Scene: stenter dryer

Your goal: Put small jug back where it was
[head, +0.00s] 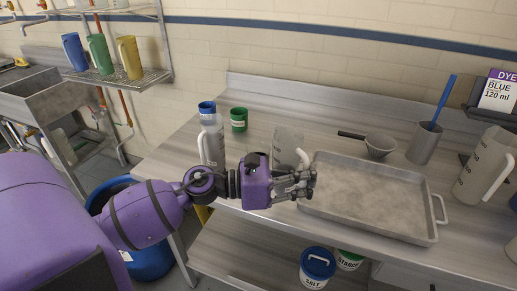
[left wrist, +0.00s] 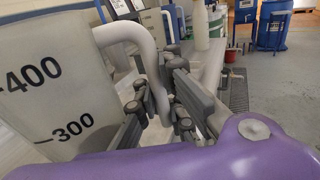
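The small jug (head: 288,148) is a translucent grey measuring jug, upright over the table's front part, left of the metal tray. In the left wrist view the jug (left wrist: 45,90) fills the left side, with 400 and 300 marks and a pale handle. My left gripper (head: 300,183) is in front of the jug in the head view and hides its lower part. In the left wrist view the fingers of my left gripper (left wrist: 160,115) close on the handle from both sides. I cannot tell whether the jug's base touches the table. My right gripper is out of view.
A metal tray (head: 370,198) lies right of the jug. Another jug (head: 212,148), a blue-lidded pot (head: 207,107) and a green pot (head: 239,119) stand left.

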